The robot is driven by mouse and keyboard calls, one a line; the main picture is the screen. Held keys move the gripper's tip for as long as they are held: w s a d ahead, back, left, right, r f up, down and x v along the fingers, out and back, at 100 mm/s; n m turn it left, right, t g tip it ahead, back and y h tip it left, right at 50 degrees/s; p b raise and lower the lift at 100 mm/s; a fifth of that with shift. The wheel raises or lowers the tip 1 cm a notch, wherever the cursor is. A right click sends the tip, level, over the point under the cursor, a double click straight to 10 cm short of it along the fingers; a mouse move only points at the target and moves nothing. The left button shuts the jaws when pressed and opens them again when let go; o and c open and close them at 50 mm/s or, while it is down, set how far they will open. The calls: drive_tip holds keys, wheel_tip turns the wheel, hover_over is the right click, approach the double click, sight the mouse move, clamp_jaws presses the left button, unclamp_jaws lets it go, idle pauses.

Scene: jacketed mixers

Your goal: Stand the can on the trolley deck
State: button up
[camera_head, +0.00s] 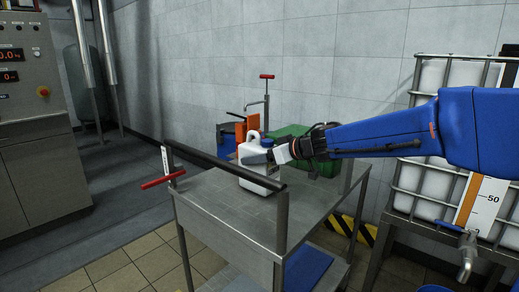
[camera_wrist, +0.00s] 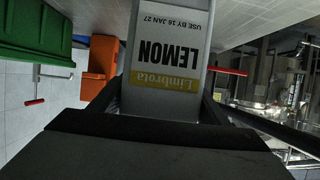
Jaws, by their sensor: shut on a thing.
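The can (camera_head: 250,155) is a white jerrycan with a blue cap, upright at the far part of the trolley deck (camera_head: 225,205). My gripper (camera_head: 271,156) reaches in from the right and is shut on the can near its top.
A caged white tank (camera_head: 420,180) with a tap stands at the right. A control cabinet (camera_head: 30,120) is at the left. The near deck is clear.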

drive_tip(key=shift+f, duration=0.15)
drive_tip(key=shift+f, duration=0.1)
drive_tip(key=o, duration=2.1)
drive_tip(key=shift+f, duration=0.15)
drive_tip(key=v, duration=1.2)
drive_tip(key=shift+d, duration=0.1)
